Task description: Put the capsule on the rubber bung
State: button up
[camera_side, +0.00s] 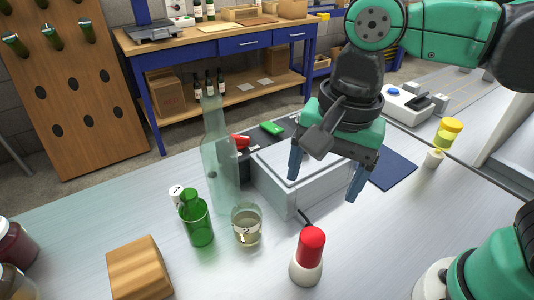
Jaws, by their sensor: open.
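The capsule (312,243) is red with a rounded top. It stands upright on a cream, tapered piece that looks like the rubber bung (306,271), near the front middle of the metal bench. The two appear to touch, with the capsule's lower end against the bung's top. My gripper (325,182) is open and empty, with its two blue fingers pointing down. It is above and behind the capsule in the picture, clear of it, in front of the grey box. Nothing shows between the fingers but the bench and part of the box.
A tall clear bottle (217,160), a green bottle (197,220) and a glass (246,226) stand left of the capsule. A wooden block (140,270) lies front left. A grey box (290,190) sits behind. A small cream piece (433,158) and yellow-lidded jar (447,133) stand right.

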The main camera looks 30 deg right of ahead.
jog(key=w+d+f+n+t, duration=0.1)
jog(key=w+d+n+t, duration=0.1)
jog(key=d+n, duration=0.3)
jog(key=w+d+f+n+t, duration=0.2)
jog(key=w+d+n+t, duration=0.1)
jog(key=d+n, duration=0.3)
jog(key=shift+d+t+h, duration=0.3)
jog(key=shift+d+t, duration=0.4)
